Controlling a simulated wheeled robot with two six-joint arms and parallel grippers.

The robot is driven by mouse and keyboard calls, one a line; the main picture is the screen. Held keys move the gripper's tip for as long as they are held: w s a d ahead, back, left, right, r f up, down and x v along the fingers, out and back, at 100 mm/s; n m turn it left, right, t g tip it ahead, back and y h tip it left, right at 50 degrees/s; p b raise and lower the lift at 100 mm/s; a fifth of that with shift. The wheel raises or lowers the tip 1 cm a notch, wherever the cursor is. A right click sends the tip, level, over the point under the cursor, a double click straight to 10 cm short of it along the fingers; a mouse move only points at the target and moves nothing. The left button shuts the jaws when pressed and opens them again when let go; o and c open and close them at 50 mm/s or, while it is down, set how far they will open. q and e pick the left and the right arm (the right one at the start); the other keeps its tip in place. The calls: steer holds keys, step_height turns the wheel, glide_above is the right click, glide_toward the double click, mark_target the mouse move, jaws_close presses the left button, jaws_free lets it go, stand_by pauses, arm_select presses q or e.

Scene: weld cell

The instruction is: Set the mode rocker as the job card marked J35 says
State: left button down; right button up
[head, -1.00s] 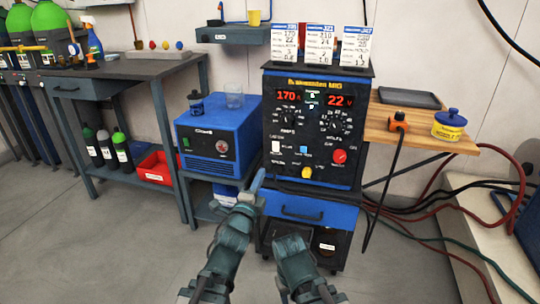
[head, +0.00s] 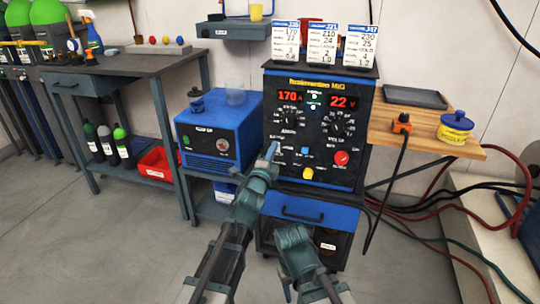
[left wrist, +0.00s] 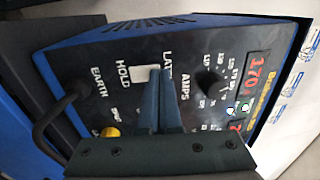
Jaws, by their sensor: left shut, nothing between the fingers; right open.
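The white mode rocker (left wrist: 143,74) is on the welder's front panel, between a HOLD label on its left and a partly hidden label starting LAT on its right in the left wrist view. My left gripper (left wrist: 158,78) is shut and empty, its tips at the LAT side of the rocker; I cannot tell whether they touch. In the head view this gripper (head: 272,150) covers the rocker. Three job cards stand on the welder: left (head: 286,44), middle (head: 321,46), right (head: 359,46); their codes are too small to read surely. My right gripper (head: 288,291) is open, low in front of the drawer.
The welder (head: 316,130) shows 170 A and 22 V, with knobs, a blue button, a red knob and a yellow knob (head: 308,173). A cable plug (left wrist: 78,90) is beside the EARTH label. A blue cooler box (head: 215,140) stands left, a wooden shelf (head: 425,132) right.

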arm_select(q)
steer(key=shift+w, duration=0.1)
steer(key=shift+w+d+r, duration=0.1)
steer(key=shift+w+r, duration=0.15)
steer(key=shift+w, duration=0.1)
steer(key=shift+s+f, duration=0.1)
steer(key=shift+s, duration=0.05)
arm_select(e)
steer(key=shift+r, duration=0.15)
arm_select(q)
steer(key=shift+s, duration=0.1)
